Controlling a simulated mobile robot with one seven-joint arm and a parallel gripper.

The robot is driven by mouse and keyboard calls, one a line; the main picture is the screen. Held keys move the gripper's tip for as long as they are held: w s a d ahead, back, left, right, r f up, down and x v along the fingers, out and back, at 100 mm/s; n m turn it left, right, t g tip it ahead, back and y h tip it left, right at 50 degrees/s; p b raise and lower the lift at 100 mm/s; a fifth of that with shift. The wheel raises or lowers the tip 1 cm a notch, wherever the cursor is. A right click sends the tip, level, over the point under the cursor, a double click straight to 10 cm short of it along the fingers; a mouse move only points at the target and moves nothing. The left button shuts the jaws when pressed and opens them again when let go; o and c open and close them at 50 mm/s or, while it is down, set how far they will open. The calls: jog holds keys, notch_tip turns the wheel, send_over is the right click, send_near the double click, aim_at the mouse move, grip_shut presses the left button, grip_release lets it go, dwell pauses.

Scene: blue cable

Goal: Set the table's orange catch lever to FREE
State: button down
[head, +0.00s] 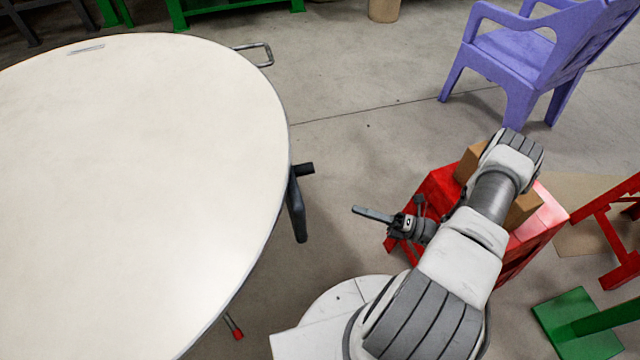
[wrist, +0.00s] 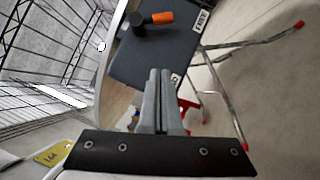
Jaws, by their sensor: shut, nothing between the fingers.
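The round white table top (head: 130,190) fills the left of the head view. Dark fittings (head: 297,205) stick out at its right edge. In the wrist view, an orange lever (wrist: 160,18) with a black hub lies against a dark grey panel (wrist: 160,55), pointing right. A white label (wrist: 200,21) is near its orange end, and another is lower on the panel; I cannot read either. My gripper (head: 357,210) is right of the table edge, shut and empty, pointing left. In the wrist view its fingertips (wrist: 159,72) appear below the lever, apart from it.
Metal legs (wrist: 222,100) with red feet stand beside the panel. A wire rack (wrist: 50,60) is at left in the wrist view. A red stand (head: 440,190) with boxes is behind my arm. A purple chair (head: 530,55) stands at upper right. Bare floor lies between table and chair.

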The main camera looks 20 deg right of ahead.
jog(key=w+d+b+x, duration=0.1)
jog(key=w+x, duration=0.1)
jog(key=x, duration=1)
jog(key=shift+w+r, duration=0.35)
jog(key=shift+w, duration=0.05)
jog(key=shift+f, duration=0.1)
jog(key=w+n+y+b, duration=0.1)
jog(key=w+n+b, duration=0.1)
jog(key=b, duration=0.2)
jog(key=shift+s+f, duration=0.1)
